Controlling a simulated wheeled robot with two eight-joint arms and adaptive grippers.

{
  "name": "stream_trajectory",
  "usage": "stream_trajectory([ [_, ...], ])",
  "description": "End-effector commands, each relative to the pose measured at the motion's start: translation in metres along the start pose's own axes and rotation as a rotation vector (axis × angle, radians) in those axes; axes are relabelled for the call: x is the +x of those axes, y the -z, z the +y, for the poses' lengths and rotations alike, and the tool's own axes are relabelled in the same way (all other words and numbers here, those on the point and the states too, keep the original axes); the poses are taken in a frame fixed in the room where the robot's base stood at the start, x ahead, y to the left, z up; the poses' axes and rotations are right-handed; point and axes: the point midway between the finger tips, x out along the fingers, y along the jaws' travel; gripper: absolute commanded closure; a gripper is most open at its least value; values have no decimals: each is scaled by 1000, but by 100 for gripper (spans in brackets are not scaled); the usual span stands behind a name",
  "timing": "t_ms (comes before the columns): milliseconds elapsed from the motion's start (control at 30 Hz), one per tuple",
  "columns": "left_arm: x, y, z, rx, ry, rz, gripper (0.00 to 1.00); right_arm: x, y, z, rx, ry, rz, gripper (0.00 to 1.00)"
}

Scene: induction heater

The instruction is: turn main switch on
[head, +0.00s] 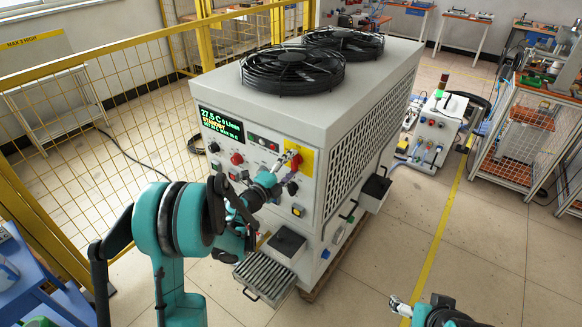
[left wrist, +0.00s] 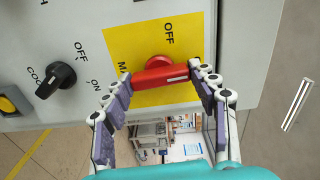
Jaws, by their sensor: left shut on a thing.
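The main switch is a red rotary handle (left wrist: 160,76) on a yellow plate (left wrist: 125,48) marked OFF, on the front panel of a large grey machine (head: 345,90). In the left wrist view the handle lies nearly level across the picture, with a finger at each end. My left gripper (left wrist: 160,72) is shut on the handle. In the head view my left gripper (head: 290,157) reaches the yellow plate and partly covers the switch. My right gripper (head: 400,306) is at the bottom right of the head view, away from the machine; its finger opening is unclear.
A black OFF/ON knob (left wrist: 55,80) sits left of the yellow plate in the left wrist view. A lit display (head: 221,125) and several buttons share the panel. A slatted tray (head: 265,276) juts out below.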

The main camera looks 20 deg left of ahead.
Motion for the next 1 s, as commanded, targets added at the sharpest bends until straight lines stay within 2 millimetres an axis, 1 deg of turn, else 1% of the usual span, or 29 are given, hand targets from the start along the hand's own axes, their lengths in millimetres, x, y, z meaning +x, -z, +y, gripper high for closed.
stream_trajectory([
  [233, 0, 0, 0, 65, 0, 1, 70, 2, -1, 0, 0, 0, 0, 21],
  [667, 0, 0, 0, 76, -1, 1, 70, 2, -1, 0, 0, 0, 0, 21],
  [700, 0, 0, 0, 75, -1, 1, 31, 2, -1, 0, 0, 0, 0, 21],
  [733, 0, 0, 0, 75, -1, 1, 23, 2, -1, 0, 0, 0, 0, 21],
  [767, 0, 0, 0, 75, -1, 1, 21, 2, -1, 0, 0, 0, 0, 21],
  [1000, 0, 0, 0, 74, 0, 0, 21, 2, -1, 0, 0, 0, 0, 21],
])
